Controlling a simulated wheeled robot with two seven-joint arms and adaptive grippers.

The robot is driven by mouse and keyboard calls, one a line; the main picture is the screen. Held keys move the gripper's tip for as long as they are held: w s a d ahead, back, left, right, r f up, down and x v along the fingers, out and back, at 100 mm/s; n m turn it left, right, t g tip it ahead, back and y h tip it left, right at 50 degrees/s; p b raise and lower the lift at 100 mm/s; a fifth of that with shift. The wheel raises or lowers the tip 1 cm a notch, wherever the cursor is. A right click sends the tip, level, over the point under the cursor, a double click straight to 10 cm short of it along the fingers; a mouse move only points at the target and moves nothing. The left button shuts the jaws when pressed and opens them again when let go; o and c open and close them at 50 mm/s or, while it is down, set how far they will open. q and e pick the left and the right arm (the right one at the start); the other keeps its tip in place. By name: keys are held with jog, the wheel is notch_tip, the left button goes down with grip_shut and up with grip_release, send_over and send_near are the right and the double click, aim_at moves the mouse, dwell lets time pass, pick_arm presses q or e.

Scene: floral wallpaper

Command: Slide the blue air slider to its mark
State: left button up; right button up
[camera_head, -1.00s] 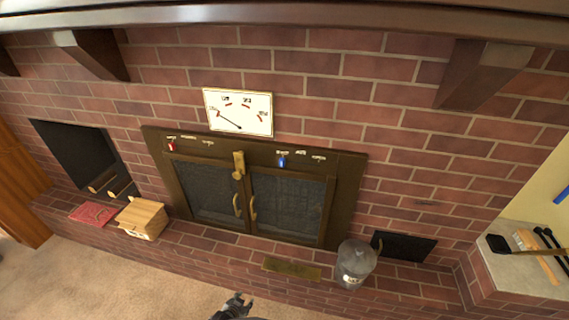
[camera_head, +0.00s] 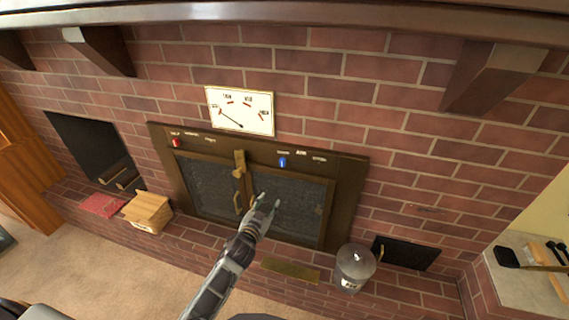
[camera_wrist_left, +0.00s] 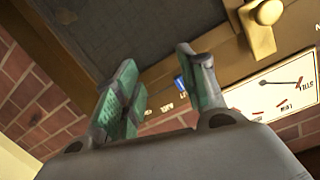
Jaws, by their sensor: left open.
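The blue air slider (camera_head: 282,161) is a small blue knob on the upper frame of the fireplace doors, right of centre, below small labels. In the left wrist view the blue slider (camera_wrist_left: 179,83) shows between my gripper's fingers, some way beyond them. The labels beside it are too small to read surely. My left gripper (camera_head: 268,203) is open and empty, in front of the right glass door, below the slider and apart from it. Its green-padded fingers show in the left wrist view (camera_wrist_left: 160,85). My right gripper is not in view.
A red slider (camera_head: 176,142) sits at the frame's left. A brass latch (camera_head: 239,162) and door handles are at the centre. A white dial (camera_head: 240,110) hangs above. A wooden box (camera_head: 148,211) and a lidded metal bucket (camera_head: 355,266) stand on the brick ledge.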

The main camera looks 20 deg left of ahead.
pick_arm(q)
notch_tip(320, 180, up, 9)
jog(key=n+t, duration=0.1)
jog(key=n, duration=0.2)
jog(key=shift+w+d+f+t, duration=0.15)
jog(key=shift+w+d+t, duration=0.1)
jog(key=shift+d+t, duration=0.15)
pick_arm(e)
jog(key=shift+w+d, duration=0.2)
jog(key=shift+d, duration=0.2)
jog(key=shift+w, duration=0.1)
